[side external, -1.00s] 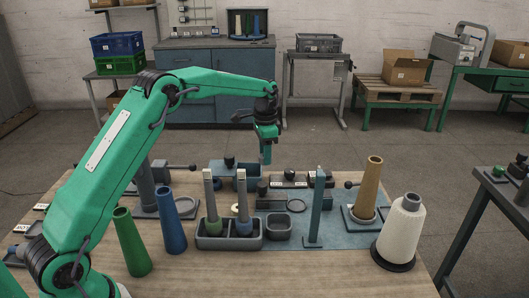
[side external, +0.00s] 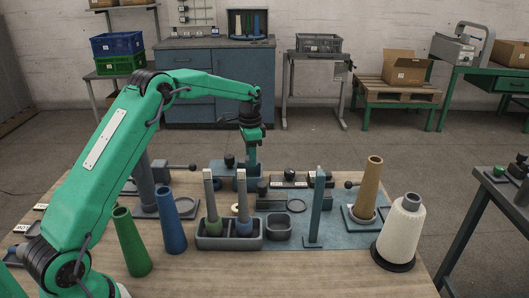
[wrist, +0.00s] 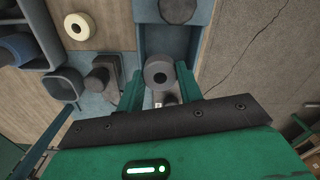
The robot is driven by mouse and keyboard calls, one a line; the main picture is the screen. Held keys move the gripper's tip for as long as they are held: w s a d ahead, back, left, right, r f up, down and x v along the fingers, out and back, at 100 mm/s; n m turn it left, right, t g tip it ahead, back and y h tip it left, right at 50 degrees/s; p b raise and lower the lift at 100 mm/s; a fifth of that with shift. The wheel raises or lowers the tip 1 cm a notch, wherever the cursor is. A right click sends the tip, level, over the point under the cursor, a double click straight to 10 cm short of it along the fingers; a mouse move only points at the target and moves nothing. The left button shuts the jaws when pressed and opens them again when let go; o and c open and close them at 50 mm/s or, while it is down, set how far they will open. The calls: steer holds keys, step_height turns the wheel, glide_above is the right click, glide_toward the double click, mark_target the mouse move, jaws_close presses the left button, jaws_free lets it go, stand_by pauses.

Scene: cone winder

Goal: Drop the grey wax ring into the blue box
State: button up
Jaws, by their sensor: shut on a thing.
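The grey wax ring (wrist: 160,66) sits between the two green fingers of my gripper (wrist: 159,84) in the wrist view. The fingers are shut on it. The blue box (wrist: 165,40) lies just beyond the ring in the wrist view, with its blue walls showing and a dark round thing at its far end. In the side view my gripper (side external: 252,159) points down at the right end of the blue box (side external: 217,172), at the back of the table. The ring cannot be made out in the side view.
A cream ring (wrist: 78,27) lies on the wooden table. A grey holder (side external: 229,242) with two upright posts stands in front of the blue box. Green (side external: 132,242) and blue (side external: 171,220) cones stand at the left. A tan cone (side external: 368,188) and white yarn cone (side external: 400,228) stand at the right.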

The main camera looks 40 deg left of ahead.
steer(key=shift+f, duration=1.7)
steer(key=o, duration=1)
steer(key=shift+o, duration=0.2)
steer(key=shift+r, duration=3.9)
